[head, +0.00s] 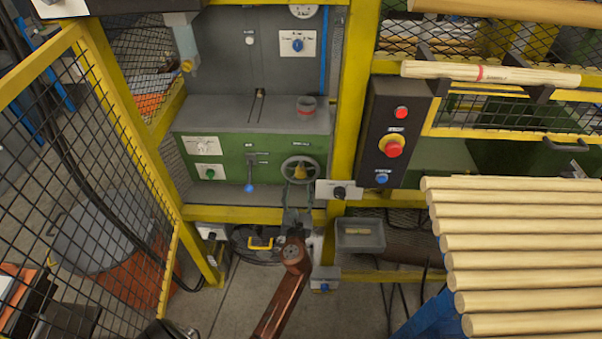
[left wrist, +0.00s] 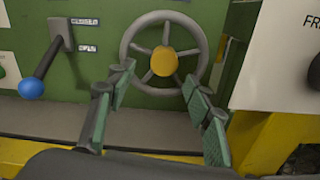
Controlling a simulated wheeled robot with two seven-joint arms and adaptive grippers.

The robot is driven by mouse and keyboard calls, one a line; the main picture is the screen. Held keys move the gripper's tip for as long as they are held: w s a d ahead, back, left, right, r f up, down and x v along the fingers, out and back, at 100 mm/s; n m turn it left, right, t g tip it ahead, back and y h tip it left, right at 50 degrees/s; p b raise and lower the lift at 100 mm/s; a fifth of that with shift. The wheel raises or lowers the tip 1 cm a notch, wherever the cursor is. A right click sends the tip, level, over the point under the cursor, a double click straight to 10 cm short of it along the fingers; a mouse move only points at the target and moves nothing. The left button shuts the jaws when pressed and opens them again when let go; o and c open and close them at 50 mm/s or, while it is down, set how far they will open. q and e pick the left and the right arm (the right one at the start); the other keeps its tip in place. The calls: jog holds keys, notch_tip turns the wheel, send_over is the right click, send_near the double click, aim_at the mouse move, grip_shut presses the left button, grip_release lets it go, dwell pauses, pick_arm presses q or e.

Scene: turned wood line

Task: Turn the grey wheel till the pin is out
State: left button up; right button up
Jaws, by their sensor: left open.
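The grey wheel (head: 300,168) with a yellow hub is on the green panel (head: 236,157). In the left wrist view the spoked wheel (left wrist: 200,37) faces me, its rim whole. My left gripper (head: 297,200) is just below the wheel in the head view. In the left wrist view my left gripper (left wrist: 157,82) is open, its green-padded fingers spread in front of the lower rim, with nothing held. I cannot tell whether the fingers touch the rim. I cannot make out the pin for sure. My right gripper is not in view.
A lever with a blue knob (head: 249,187) hangs left of the wheel. A white sign with a black knob (head: 340,191) is close at right. A control box (head: 392,130) with red and blue buttons stands beyond the yellow post. Wooden rods (head: 520,255) lie at the right.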

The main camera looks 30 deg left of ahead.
aim_at(301, 175)
pick_arm(q)
jog(key=shift+w+d+r+m, duration=0.15)
jog(key=shift+w+m, duration=0.15)
jog(key=shift+w, duration=0.15)
jog(key=b+x, duration=0.1)
jog(key=x, duration=0.6)
jog(key=shift+w+r+b, duration=0.1)
jog(key=shift+w+b, duration=0.1)
jog(key=shift+b, duration=0.1)
jog(key=shift+c, duration=0.4)
grip_shut()
